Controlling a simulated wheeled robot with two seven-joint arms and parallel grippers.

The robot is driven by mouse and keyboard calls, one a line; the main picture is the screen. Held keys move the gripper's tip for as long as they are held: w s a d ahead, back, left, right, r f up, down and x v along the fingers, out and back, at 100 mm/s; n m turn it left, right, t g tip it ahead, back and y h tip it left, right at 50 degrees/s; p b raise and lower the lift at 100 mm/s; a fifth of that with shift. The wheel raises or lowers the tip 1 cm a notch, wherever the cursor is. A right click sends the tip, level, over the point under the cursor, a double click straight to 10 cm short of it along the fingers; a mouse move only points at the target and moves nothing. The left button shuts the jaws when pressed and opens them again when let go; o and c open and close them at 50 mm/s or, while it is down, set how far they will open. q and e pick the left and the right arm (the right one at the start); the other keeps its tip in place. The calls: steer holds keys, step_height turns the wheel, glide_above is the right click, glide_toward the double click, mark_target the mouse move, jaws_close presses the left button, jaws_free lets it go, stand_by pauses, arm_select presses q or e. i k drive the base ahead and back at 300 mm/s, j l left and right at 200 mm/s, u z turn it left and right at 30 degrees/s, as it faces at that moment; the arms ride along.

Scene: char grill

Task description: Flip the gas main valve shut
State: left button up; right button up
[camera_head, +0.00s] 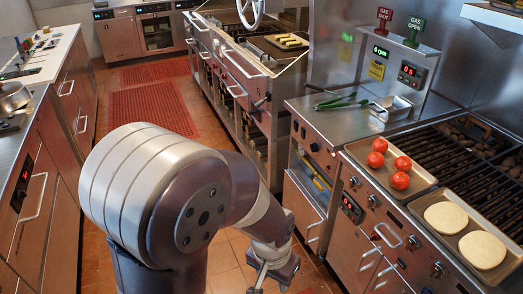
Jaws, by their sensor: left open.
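My left arm fills the lower middle of the view. My left gripper (262,276) is open and empty at the bottom, low in front of the counter and far below the signs. Its fingertips are partly cut off by the picture's edge. My right gripper is not in view.
A white spoked ring (250,12) shows at the top.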

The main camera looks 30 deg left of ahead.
mark_target(317, 184)
steer(key=u, duration=0.5)
steer(key=i+j+z, duration=0.15)
steer(key=j+z, duration=0.3)
steer(key=i+j+z, duration=0.15)
steer(key=j+z, duration=0.2)
steer(key=z, duration=0.15)
steer(key=j+z, duration=0.45)
steer(key=j, duration=0.65)
steer(key=j+z, duration=0.15)
steer(key=j, duration=0.55)
steer(key=k+j, duration=0.15)
steer(key=j, duration=0.5)
steer(key=j+z, duration=0.1)
steer(key=j, duration=0.55)
steer(key=i, duration=0.3)
